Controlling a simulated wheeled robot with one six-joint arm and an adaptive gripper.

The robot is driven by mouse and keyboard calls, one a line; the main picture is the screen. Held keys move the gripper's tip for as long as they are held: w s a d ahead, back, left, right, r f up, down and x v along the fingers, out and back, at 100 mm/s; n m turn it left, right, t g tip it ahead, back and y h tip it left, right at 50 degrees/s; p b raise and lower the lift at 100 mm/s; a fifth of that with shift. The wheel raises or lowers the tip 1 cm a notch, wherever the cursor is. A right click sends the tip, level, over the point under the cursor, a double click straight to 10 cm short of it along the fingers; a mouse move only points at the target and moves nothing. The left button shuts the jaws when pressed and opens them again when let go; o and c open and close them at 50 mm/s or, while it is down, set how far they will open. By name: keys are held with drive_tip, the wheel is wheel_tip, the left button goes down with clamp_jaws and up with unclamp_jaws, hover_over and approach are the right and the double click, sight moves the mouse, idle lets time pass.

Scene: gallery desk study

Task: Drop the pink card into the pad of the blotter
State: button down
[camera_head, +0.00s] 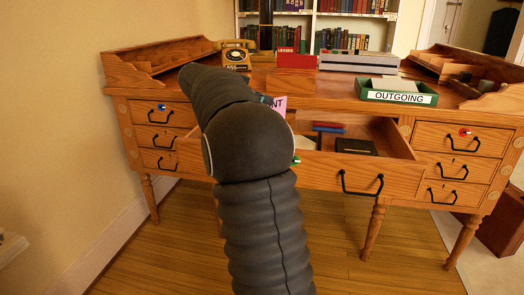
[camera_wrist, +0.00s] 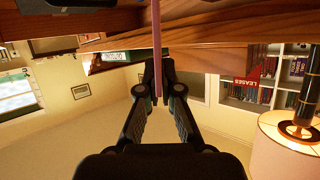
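The pink card (camera_head: 280,106) shows beside my dark arm in the head view, above the desk's front edge, with the letters "NT" visible. In the wrist view the pink card (camera_wrist: 156,42) is seen edge-on as a thin strip. My gripper (camera_wrist: 157,84) is shut on it, with a finger on each side. In the head view my arm hides most of the gripper and part of the card. I cannot make out the blotter or its pad for certain; my arm covers the middle of the desk.
The wide centre drawer (camera_head: 375,176) is pulled out, holding a black flat item (camera_head: 356,147) and red and blue pieces (camera_head: 328,127). A green OUTGOING tray (camera_head: 398,96), a red box (camera_head: 297,61), a grey long box (camera_head: 346,61) and a yellow telephone (camera_head: 236,54) stand on the desk.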

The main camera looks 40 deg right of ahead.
drive_tip(key=shift+f, duration=0.2)
drive_tip(key=c, duration=1.2)
unclamp_jaws()
drive_tip(key=shift+c, duration=0.2)
drive_tip(key=shift+a, duration=0.1)
drive_tip(key=v, duration=1.2)
drive_tip(key=shift+s, duration=0.1)
drive_tip(key=s+a+f+n+t+y+p, duration=0.2)
drive_tip(key=s+a+f+n+y, duration=0.2)
drive_tip(key=s+a, duration=0.4)
drive_tip(key=s+a+f+n+t+y+p, duration=0.2)
drive_tip(key=s+a+f+n+y, duration=0.3)
drive_tip(key=s+n, duration=0.4)
drive_tip(key=s+a+f+n+t+y+p, duration=0.2)
drive_tip(key=s+a+f+n, duration=0.4)
drive_tip(key=s+a, duration=0.4)
drive_tip(key=s+y+p, duration=0.1)
drive_tip(key=s+y, duration=0.1)
drive_tip(key=s, duration=0.1)
drive_tip(key=shift+s+a+f+n+t+y, duration=0.25)
drive_tip(key=shift+s+a+n+t+y, duration=0.05)
